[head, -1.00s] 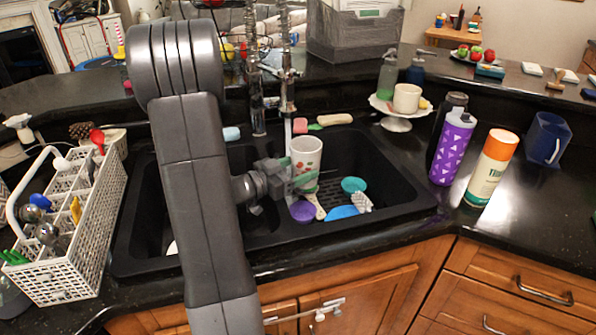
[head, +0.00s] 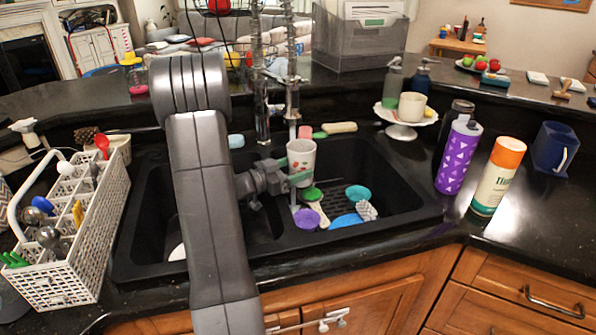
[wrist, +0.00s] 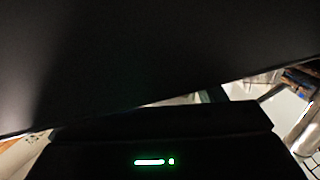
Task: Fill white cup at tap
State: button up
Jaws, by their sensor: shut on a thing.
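A white cup with a red pattern (head: 301,156) is held roughly upright over the right sink basin (head: 400,203). My gripper (head: 292,178), with greenish fingertips, is shut on its lower left side. The metal tap (head: 293,100) stands behind, and its spout end is above the cup's left part. A thin pale streak, which looks like water, hangs below the spout toward the cup's rim. The cup's inside and its water level cannot be made out. The wrist view is mostly dark and does not clearly show the cup.
The basin holds a purple bowl (head: 306,218), a teal bowl (head: 358,192) and a brush (head: 319,212). A second metal spout (head: 262,118) stands left of the tap. Another pale cup (head: 412,106) sits on a white stand (head: 402,131). A white rack (head: 75,240) is at left.

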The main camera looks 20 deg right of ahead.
jog(key=w+p, duration=0.1)
jog(key=w, duration=0.8)
jog(key=shift+d+p, duration=0.3)
jog(key=shift+p, duration=0.1)
jog(key=shift+w, duration=0.1)
dwell(0.6)
jog(key=s, duration=1.3)
jog(key=shift+a+b, duration=0.4)
jog(key=shift+b, duration=0.05)
jog(key=shift+r, duration=0.15)
notch_tip(320, 180, up, 10)
jog(key=p, duration=0.8)
jog(key=shift+r, duration=0.1)
